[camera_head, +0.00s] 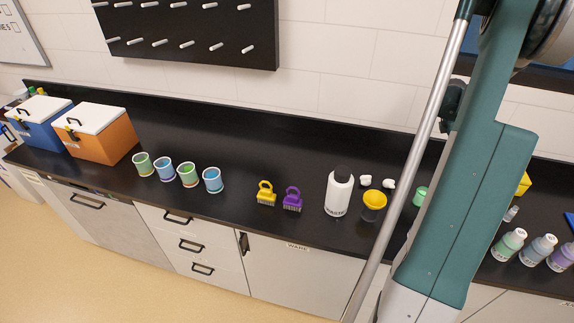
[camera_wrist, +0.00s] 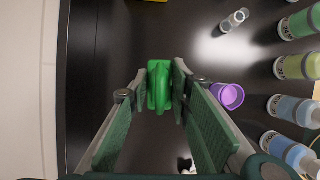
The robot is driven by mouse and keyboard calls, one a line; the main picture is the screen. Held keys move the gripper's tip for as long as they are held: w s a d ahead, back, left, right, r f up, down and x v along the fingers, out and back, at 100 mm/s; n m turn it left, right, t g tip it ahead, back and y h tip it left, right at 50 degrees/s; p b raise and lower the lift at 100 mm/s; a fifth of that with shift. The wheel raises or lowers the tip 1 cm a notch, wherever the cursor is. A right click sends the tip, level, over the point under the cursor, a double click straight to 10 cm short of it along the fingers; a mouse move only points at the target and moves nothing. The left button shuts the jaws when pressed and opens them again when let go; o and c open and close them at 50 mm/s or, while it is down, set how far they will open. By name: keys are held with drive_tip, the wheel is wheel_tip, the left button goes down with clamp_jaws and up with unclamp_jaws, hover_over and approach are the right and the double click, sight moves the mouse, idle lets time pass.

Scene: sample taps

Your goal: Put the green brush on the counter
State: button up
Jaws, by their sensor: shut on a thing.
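The green brush (camera_wrist: 158,88) is between the two fingertips of my gripper (camera_wrist: 160,84) in the wrist view, and both fingers press against its sides. The black counter (camera_wrist: 122,45) shows behind and around it. I cannot tell whether the brush touches the counter or is held above it. In the head view the counter (camera_head: 300,140) runs along the wall. My arm hides part of it there, and my gripper is not visible in that view.
A purple cup (camera_wrist: 229,95), a small vial (camera_wrist: 235,20) and several bottles (camera_wrist: 299,66) stand to the right in the wrist view. In the head view a yellow brush (camera_head: 266,195), a purple brush (camera_head: 292,199) and a white bottle (camera_head: 339,192) stand along the counter's front.

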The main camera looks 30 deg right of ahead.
drive_tip(key=w+a, duration=1.5)
drive_tip(key=a, duration=0.3)
drive_tip(key=w+a, duration=1.5)
drive_tip(key=a, duration=0.3)
drive_tip(key=w+a, duration=0.2)
drive_tip(key=a, duration=1.9)
drive_tip(key=w+a+p, duration=0.1)
drive_tip(key=w+a, duration=0.2)
drive_tip(key=a, duration=1.7)
drive_tip(key=shift+w+a+r+m, duration=0.25)
drive_tip(key=shift+w+a+m, duration=0.1)
drive_tip(key=shift+a+m, duration=0.05)
drive_tip(key=shift+f, duration=3.15)
drive_tip(key=shift+f, duration=0.1)
drive_tip(key=shift+f, duration=1.8)
